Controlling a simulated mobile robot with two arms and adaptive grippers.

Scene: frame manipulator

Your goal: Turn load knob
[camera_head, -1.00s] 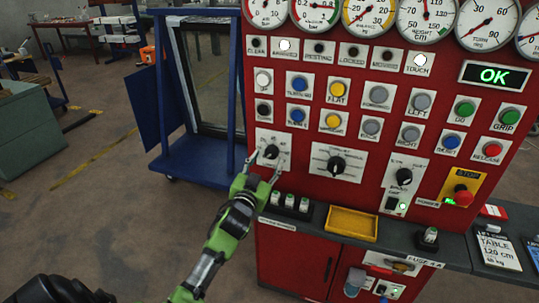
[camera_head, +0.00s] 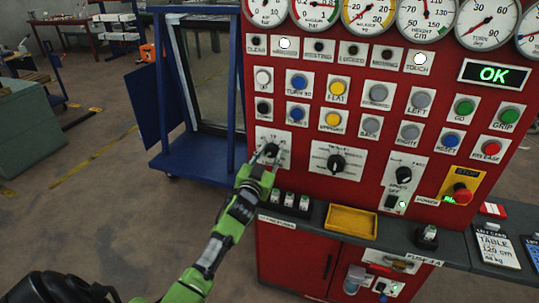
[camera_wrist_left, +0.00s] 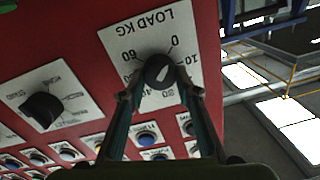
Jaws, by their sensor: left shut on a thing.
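The load knob (camera_head: 271,150) is a black round knob on a white dial plate on the red panel's left side. In the left wrist view the knob (camera_wrist_left: 159,71) has a light pointer mark, and its plate reads LOAD KG upside down, with numbers from 0 to 60. I cannot tell exactly which number the mark faces. My left gripper (camera_head: 266,160) reaches it from below and is shut on it. In the left wrist view the gripper's two fingertips (camera_wrist_left: 161,93) show at either side of the knob's near edge. My right gripper is not in view.
A similar black knob (camera_head: 336,162) sits to the right, and another (camera_head: 403,175) beyond it. Rows of buttons lie above. A yellow tray (camera_head: 351,222) stands on the grey ledge below. A blue frame cart (camera_head: 190,160) stands left of the panel.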

